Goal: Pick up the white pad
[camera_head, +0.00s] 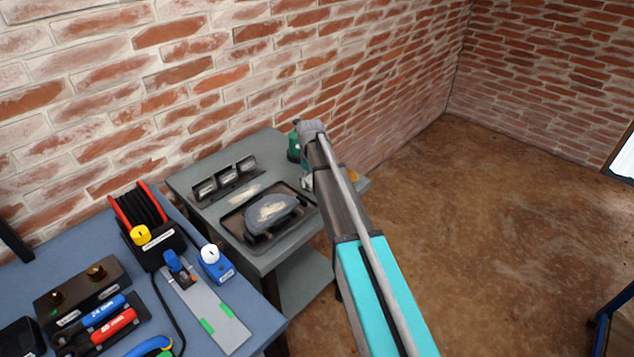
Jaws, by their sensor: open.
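A grey-white rounded pad (272,212) lies in a dark shallow tray (240,233) on the grey side table (190,178). A thin pale strip (238,195) lies on the same table between the tray and a dark rack. I cannot tell for sure which of the two is the white pad. My arm reaches from the lower right over the right part of this table. I cannot make out gripper fingers; the end of my arm is hidden behind its own links. Nothing of mine visibly touches the pad.
The rack (227,180) holding several pale blocks stands at the back, by the brick wall. A green bottle-like item (293,146) stands near my arm. A blue workbench (190,340) with a cable reel (143,220) and tools is at left. The brown floor at right is mostly clear.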

